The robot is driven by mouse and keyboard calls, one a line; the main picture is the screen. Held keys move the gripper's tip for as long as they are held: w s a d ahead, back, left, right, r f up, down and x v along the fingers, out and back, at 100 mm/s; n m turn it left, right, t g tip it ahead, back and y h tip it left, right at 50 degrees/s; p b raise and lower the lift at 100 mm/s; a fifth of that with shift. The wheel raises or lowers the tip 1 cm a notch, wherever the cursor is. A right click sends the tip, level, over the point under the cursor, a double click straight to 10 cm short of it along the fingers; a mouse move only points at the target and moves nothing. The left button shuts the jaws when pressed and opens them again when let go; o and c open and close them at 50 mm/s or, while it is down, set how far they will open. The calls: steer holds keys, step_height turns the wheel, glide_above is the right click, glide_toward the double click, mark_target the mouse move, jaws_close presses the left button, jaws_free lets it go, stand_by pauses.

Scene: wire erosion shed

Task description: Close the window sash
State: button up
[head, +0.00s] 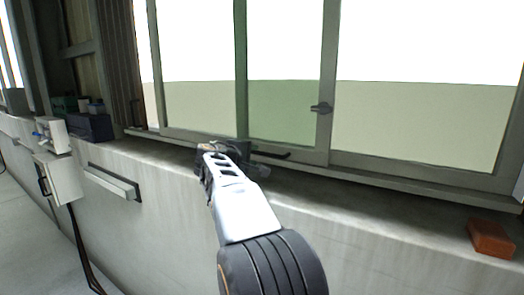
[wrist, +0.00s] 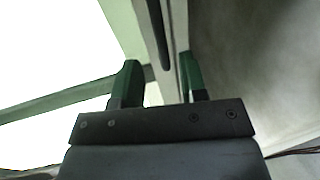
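The window sash (head: 327,70) is a grey-green framed sliding pane with a small dark latch (head: 321,108) on its upright stile. Two panes overlap in a greener strip in the middle of the window. A narrow bright strip shows between the left upright and the frame at the far left. My gripper (head: 237,150) is at the bottom rail, above the sill, beside a dark horizontal bar (head: 272,153). In the wrist view my gripper (wrist: 159,80) has its two green fingers apart, with grey-green framing and a dark slim bar (wrist: 157,32) beyond and between them. Contact cannot be told.
The concrete sill (head: 350,205) runs under the window. A reddish brick (head: 491,238) lies on it at right. Dark boxes (head: 90,126) stand at left. A pale wall box (head: 58,178) with a cable and a wall handle bar (head: 113,182) are below the sill.

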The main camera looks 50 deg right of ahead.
mark_target(261, 153)
steer(key=shift+p+x, duration=0.95)
steer(key=shift+x, duration=2.65)
jaws_close()
